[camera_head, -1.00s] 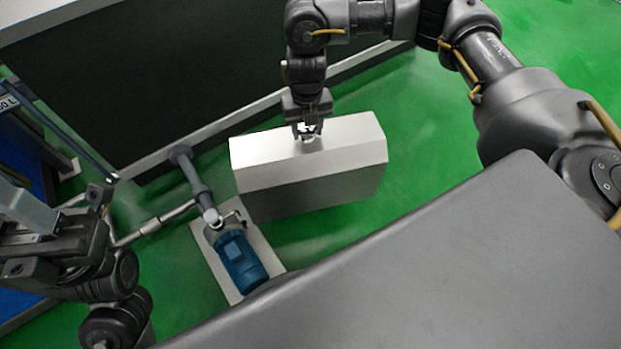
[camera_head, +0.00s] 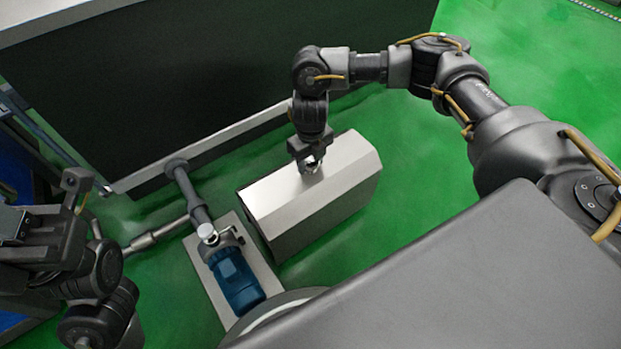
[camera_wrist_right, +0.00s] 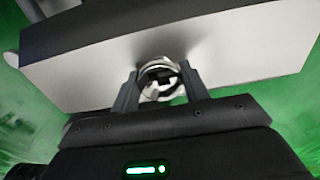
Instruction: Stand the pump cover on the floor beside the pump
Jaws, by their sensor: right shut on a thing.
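The pump cover (camera_head: 318,196) is a large pale grey box with bevelled top edges, right of the pump in the head view. My right gripper (camera_head: 310,168) is shut on the handle on its top. In the right wrist view the fingers (camera_wrist_right: 160,88) close around a round metal handle, with the cover (camera_wrist_right: 235,55) filling the view beyond. Whether the cover's underside touches the floor I cannot tell. The blue pump (camera_head: 235,280) sits uncovered on a pale base plate (camera_head: 208,283). My left gripper (camera_head: 75,185) is at the left edge; its fingertips are unclear.
A grey pipe (camera_head: 190,190) runs from the dark cabinet (camera_head: 180,90) to the pump, and a thinner pipe (camera_head: 150,235) branches left. Green floor (camera_head: 420,160) is free right of the cover. A blue frame (camera_head: 20,170) stands at the left.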

